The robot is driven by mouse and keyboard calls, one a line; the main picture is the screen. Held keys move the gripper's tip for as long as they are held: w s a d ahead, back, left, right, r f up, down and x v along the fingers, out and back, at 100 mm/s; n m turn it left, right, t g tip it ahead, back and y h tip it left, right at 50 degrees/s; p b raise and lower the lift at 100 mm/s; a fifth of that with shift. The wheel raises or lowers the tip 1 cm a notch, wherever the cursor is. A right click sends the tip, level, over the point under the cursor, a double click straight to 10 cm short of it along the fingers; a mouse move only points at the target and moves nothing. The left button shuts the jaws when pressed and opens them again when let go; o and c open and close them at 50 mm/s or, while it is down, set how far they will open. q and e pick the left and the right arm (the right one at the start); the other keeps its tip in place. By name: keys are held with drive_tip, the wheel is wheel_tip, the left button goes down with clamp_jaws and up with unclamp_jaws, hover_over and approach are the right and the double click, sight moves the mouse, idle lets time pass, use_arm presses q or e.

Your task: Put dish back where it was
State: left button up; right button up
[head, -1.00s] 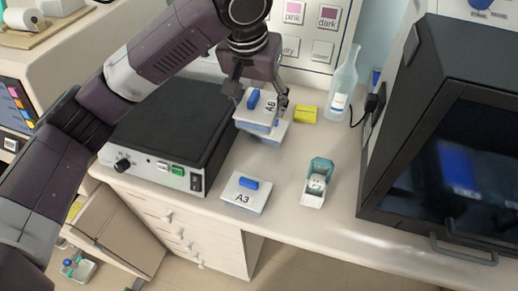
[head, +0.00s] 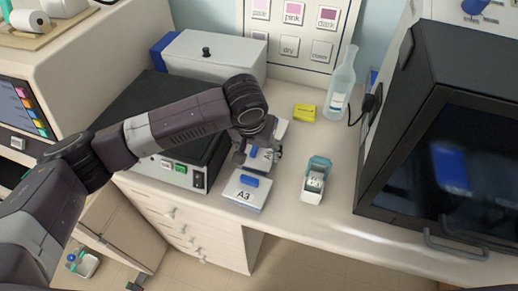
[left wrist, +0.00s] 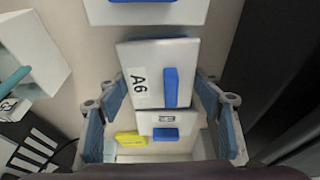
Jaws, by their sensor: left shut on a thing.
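My left gripper (head: 259,156) is shut on the white dish lid or dish marked A6 (head: 263,163), with a blue handle. In the left wrist view, A6 (left wrist: 150,58) sits between the two finger pads. My arm and gripper hide part of it in the head view. The A3 dish (head: 241,195), also white with a blue handle, stands just in front of it; its edge shows at the top of the left wrist view (left wrist: 110,14). Another white dish (head: 282,129) stands behind A6, its label unreadable. I cannot tell whether A6 touches the bench. My right gripper is out of view.
A teal-and-white slide holder (head: 314,183) stands to the right, a yellow block (head: 305,112) and a clear bottle (head: 340,90) behind. A black device (head: 200,150) is close on the left, a dark-windowed cabinet (head: 440,80) on the right. Bench is clear around the holder.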

sight(255, 164)
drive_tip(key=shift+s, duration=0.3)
use_arm(q)
drive_tip(key=shift+f, duration=0.1)
drive_tip(key=o, duration=1.4)
drive_tip(key=shift+o, duration=0.2)
drive_tip(key=shift+r, duration=0.45)
drive_tip(key=b+v, duration=0.1)
drive_tip(key=v, duration=1)
drive_tip(key=shift+s+r, duration=0.2)
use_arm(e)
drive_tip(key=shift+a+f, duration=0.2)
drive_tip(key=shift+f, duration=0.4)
